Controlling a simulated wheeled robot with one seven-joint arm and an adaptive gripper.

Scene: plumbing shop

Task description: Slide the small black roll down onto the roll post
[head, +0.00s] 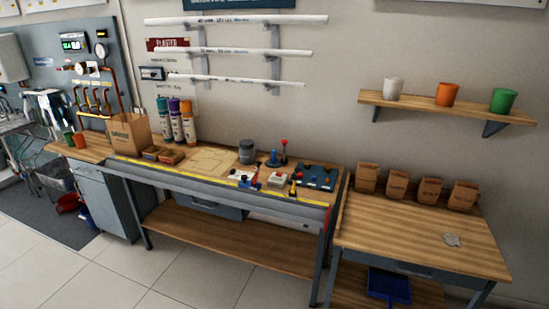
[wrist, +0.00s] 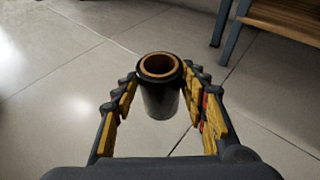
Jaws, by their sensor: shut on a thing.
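In the wrist view, the small black roll (wrist: 163,101) is upright between the fingers of my gripper (wrist: 161,80), with its tan core ring and open top facing the camera. My gripper is shut on it, with the yellow-padded fingers at its left and right sides. The roll is held over tile floor, clear of any table. My gripper and the roll do not show in the head view. I cannot clearly make out the roll post; a small upright with a red top (head: 284,147) stands on the long workbench (head: 225,187), too small to identify.
The workbench carries a grey can (head: 247,151), a dark blue mat (head: 318,178) and several coloured tubes. A wooden table (head: 420,235) with paper bags stands at the right. In the wrist view, a table leg (wrist: 223,28) and wooden shelf (wrist: 285,20) are at upper right. Floor in front is clear.

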